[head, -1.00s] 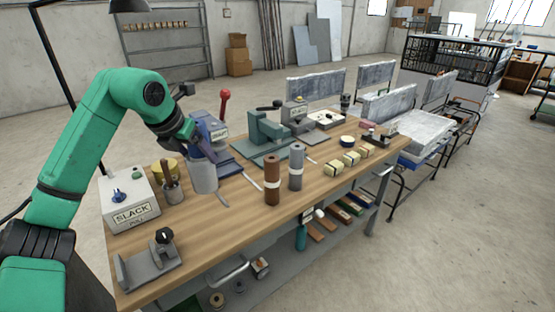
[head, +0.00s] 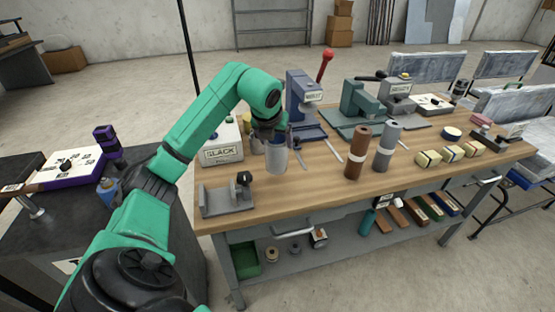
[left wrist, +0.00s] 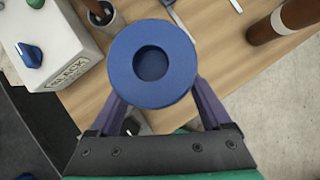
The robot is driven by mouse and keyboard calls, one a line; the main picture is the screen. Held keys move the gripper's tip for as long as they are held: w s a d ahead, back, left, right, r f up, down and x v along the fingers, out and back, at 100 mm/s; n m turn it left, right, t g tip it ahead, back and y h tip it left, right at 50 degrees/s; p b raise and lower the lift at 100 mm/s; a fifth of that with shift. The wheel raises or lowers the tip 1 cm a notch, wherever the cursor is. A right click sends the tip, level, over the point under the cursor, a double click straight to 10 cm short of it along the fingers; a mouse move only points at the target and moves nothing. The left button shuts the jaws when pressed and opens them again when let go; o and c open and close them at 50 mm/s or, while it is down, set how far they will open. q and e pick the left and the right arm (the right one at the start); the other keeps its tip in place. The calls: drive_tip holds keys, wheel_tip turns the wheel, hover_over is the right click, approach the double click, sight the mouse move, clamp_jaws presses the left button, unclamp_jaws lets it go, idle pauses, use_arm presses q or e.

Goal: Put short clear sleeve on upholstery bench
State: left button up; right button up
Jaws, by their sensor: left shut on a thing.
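My left gripper (head: 276,134) is shut on a short pale, clear-looking sleeve (head: 277,158), which hangs upright below the fingers over the wooden bench top (head: 310,190). I cannot tell whether its bottom touches the wood. In the left wrist view, a blue ring with a dark central hole (left wrist: 152,64) faces the camera between the purple fingers and hides most of the held piece. No label shows which table is the upholstery bench. My right gripper is not in view.
The SLACK box (head: 222,145) and a grey fixture (head: 228,198) stand left of the sleeve. A brown roll (head: 357,152) and a grey roll (head: 386,147) stand to the right. A dark table (head: 145,220) with a dial box (head: 66,167) is at far left.

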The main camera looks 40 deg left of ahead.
sight(274, 152)
use_arm(q)
wheel_tip(274, 152, down, 6)
drive_tip(key=shift+r, duration=0.15)
drive_tip(key=o, duration=1.6)
drive_tip(key=shift+c, duration=0.2)
drive_tip(key=shift+r, duration=0.1)
drive_tip(key=shift+s+d+r, duration=0.1)
drive_tip(key=shift+s+r, duration=0.1)
drive_tip(key=shift+r, duration=0.15)
drive_tip(key=v, duration=1.1)
